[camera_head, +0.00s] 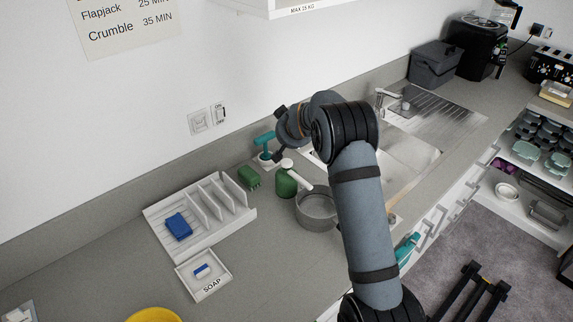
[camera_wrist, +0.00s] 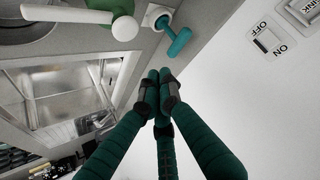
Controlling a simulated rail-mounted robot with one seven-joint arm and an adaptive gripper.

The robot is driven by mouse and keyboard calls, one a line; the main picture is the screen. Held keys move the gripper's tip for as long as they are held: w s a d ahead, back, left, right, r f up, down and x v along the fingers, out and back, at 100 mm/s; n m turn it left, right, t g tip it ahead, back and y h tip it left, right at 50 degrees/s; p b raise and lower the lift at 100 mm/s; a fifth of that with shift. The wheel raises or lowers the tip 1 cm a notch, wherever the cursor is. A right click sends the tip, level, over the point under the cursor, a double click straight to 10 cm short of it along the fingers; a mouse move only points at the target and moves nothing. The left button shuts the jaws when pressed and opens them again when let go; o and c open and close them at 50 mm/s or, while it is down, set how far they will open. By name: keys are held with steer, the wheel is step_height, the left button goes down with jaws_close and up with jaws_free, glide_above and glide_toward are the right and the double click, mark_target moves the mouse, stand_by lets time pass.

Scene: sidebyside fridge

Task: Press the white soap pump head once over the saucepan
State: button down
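The green soap bottle (camera_head: 285,184) stands upright on the counter beside the saucepan, with its white pump head (camera_head: 287,163) on top. In the wrist view the pump head (camera_wrist: 125,28) is at the top, its long spout pointing left over the grey saucepan (camera_wrist: 18,32). The saucepan (camera_head: 316,222) is partly hidden by my arm in the head view. My gripper (camera_wrist: 158,78) has its dark teal fingers drawn together with nothing between them. In the wrist view it appears apart from the pump head.
A teal-handled tool (camera_wrist: 178,42) in a white holder stands close by near the wall. A green sponge-like block (camera_head: 249,177), a white rack (camera_head: 160,215) and a soap dish (camera_head: 207,287) lie left. The sink (camera_head: 412,153) is right, beyond my arm.

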steer(key=b, duration=0.4)
glide_above(285, 160)
steer(key=s, duration=0.2)
steer(key=f, duration=0.5)
steer(key=shift+w+d+f, duration=0.15)
steer(key=shift+d+f, duration=0.05)
steer(key=shift+d, duration=0.05)
steer(key=shift+f+b, duration=0.35)
steer(key=shift+f, duration=0.15)
steer(key=shift+f, duration=0.15)
steer(key=shift+f+b, duration=0.3)
steer(key=shift+b, duration=0.4)
steer(key=shift+f+b, duration=0.8)
steer(key=shift+b, duration=0.05)
stand_by(0.6)
steer(key=shift+r, duration=0.15)
steer(key=shift+r+p, duration=0.65)
steer(key=shift+r, duration=0.45)
steer(key=shift+r+p, duration=1.45)
steer(key=shift+r, duration=1.05)
